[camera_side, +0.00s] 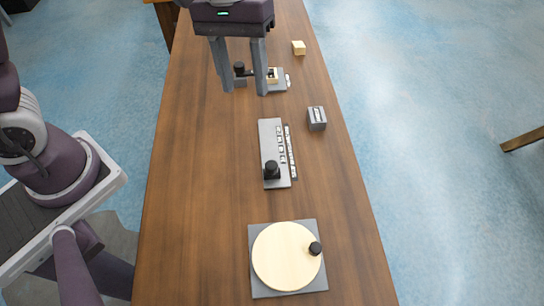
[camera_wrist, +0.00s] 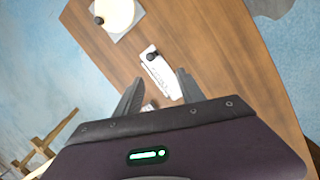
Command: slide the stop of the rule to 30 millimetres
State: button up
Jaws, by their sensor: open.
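The rule (camera_side: 268,140) is a long grey plate with a strip of small white number marks along its right side, in the middle of the table. Its stop has a black knob (camera_side: 271,170) and sits near the plate's near end. The marks are too small to read. My gripper (camera_side: 244,90) is open and empty, above the table beyond the rule's far end. In the wrist view, the rule (camera_wrist: 172,86) and the black knob (camera_wrist: 151,56) show beyond my open fingers.
A small grey fixture (camera_side: 281,86) with a black knob and a pale block stands behind my fingers. A grey block (camera_side: 317,119) lies right of the rule, and a pale wooden cube (camera_side: 298,47) lies farther back. A round pale disc (camera_side: 280,258) with a black knob is nearer.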

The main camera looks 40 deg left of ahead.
aim_at(272, 164)
jog(key=d+f+g, duration=0.1)
jog(key=d+f, duration=0.1)
jog(key=f, duration=0.4)
jog(key=d+f+n+g, duration=0.1)
jog(key=d+f, duration=0.1)
jog(key=f, duration=0.4)
jog(key=d+f+n+g, duration=0.1)
jog(key=d+f, duration=0.1)
jog(key=f, duration=0.4)
jog(key=shift+s+d, duration=0.15)
grip_shut()
dwell(0.3)
